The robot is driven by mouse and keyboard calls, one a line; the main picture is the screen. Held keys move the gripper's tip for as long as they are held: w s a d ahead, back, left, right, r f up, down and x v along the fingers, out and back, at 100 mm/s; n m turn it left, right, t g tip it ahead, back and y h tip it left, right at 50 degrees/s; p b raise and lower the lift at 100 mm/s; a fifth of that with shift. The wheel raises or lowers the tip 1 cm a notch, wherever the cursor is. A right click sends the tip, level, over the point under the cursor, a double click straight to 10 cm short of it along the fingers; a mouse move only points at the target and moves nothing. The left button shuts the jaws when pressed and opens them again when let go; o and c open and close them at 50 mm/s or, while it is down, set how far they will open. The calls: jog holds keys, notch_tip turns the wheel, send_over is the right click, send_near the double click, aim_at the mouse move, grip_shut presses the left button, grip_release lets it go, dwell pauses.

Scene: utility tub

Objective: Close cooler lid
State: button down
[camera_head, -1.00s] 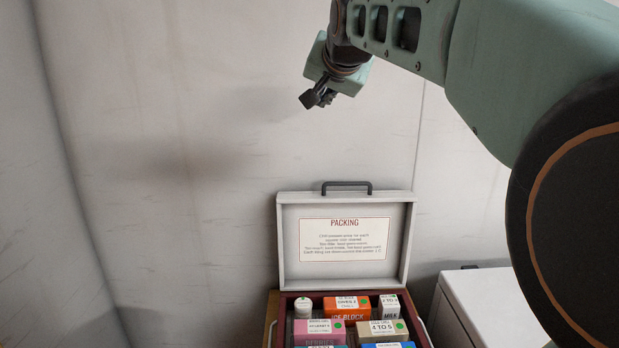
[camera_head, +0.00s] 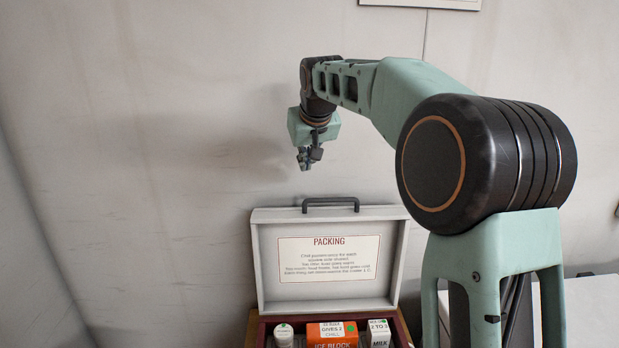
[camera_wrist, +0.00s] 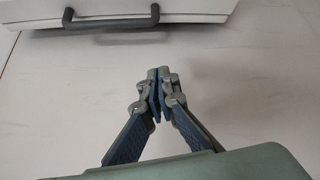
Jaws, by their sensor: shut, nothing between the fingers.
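The cooler lid (camera_head: 328,228) stands open and upright at the back of the cooler box (camera_head: 258,328). Its inner side faces the head camera and carries a white card headed "PACKING". A dark handle (camera_head: 330,201) sits on the lid's top edge. In the wrist view the handle (camera_wrist: 111,20) and the pale lid edge (camera_wrist: 170,8) show at the top left. My gripper (camera_head: 308,158) is above the lid, a little left of the handle, and touches nothing. Its fingers (camera_wrist: 158,82) are shut and empty in the wrist view.
Inside the cooler are a white bottle (camera_head: 284,334), an orange ice block (camera_head: 332,336) and a milk carton (camera_head: 379,333). The cooler's front is cut off below. A white surface (camera_head: 590,300) lies at the right. The pale wall behind is bare around my gripper.

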jog(key=p+x, duration=0.1)
jog(key=x, duration=0.8)
jog(key=shift+f, duration=0.25)
jog(key=shift+s+f, duration=0.1)
jog(key=shift+f, duration=0.1)
jog(key=s, duration=0.2)
jog(key=shift+s+d+f, duration=0.25)
jog(key=shift+d, duration=0.15)
jog(key=shift+s+d+f, duration=0.1)
jog(key=shift+s+f, duration=0.1)
jog(key=shift+s, duration=0.2)
jog(key=shift+f, duration=0.1)
